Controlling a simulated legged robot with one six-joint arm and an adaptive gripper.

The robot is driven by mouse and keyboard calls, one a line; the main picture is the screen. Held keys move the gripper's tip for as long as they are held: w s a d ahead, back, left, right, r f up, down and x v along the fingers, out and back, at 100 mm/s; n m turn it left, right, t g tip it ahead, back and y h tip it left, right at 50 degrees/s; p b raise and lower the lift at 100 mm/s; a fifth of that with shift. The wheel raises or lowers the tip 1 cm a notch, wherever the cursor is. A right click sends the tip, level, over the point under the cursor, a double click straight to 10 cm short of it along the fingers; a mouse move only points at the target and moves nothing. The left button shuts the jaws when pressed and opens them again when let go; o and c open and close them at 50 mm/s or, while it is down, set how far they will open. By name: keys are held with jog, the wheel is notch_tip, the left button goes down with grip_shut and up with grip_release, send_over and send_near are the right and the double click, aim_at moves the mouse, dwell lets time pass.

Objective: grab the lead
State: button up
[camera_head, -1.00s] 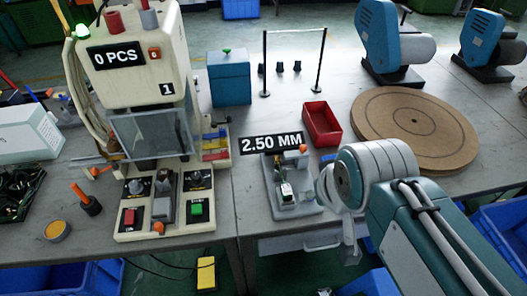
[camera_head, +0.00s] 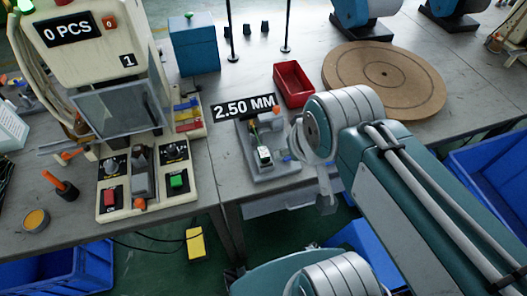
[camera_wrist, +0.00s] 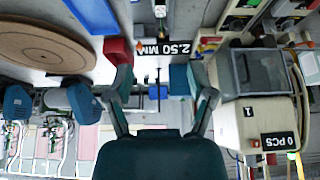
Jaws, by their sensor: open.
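A grey fixture (camera_head: 285,172) stands on the bench beside the "2.50 MM" sign (camera_head: 244,106), with a small white-topped piece (camera_head: 264,155) on it. I cannot clearly tell the lead apart from the parts on this fixture. In the wrist view the picture is upside down, and the white piece (camera_wrist: 160,11) shows at the top edge, beyond the fingertips. My gripper (camera_wrist: 164,82) is open, its two fingers wide apart with nothing between them. In the head view my wrist is right of the fixture and hides much of the gripper.
A moulding machine (camera_head: 110,45) with a control panel stands left of the fixture. A red tray (camera_head: 293,84) and a round brown board (camera_head: 384,78) lie behind it. A blue box (camera_head: 195,45) stands at the back. Blue crates (camera_head: 487,180) are below the bench.

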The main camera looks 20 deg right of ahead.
dwell(0.3)
jog(key=shift+o, duration=0.9)
jog(key=g, duration=0.6)
send_over(265, 155)
notch_tip(265, 155, down, 16)
jog(key=f, duration=0.5)
jog(key=shift+w+a+f, duration=0.15)
jog(key=shift+a+f, duration=0.1)
jog(key=shift+f, duration=0.05)
jog(key=f, duration=0.5)
jog(key=shift+s+d+f, duration=0.15)
jog(key=shift+s+d, duration=0.05)
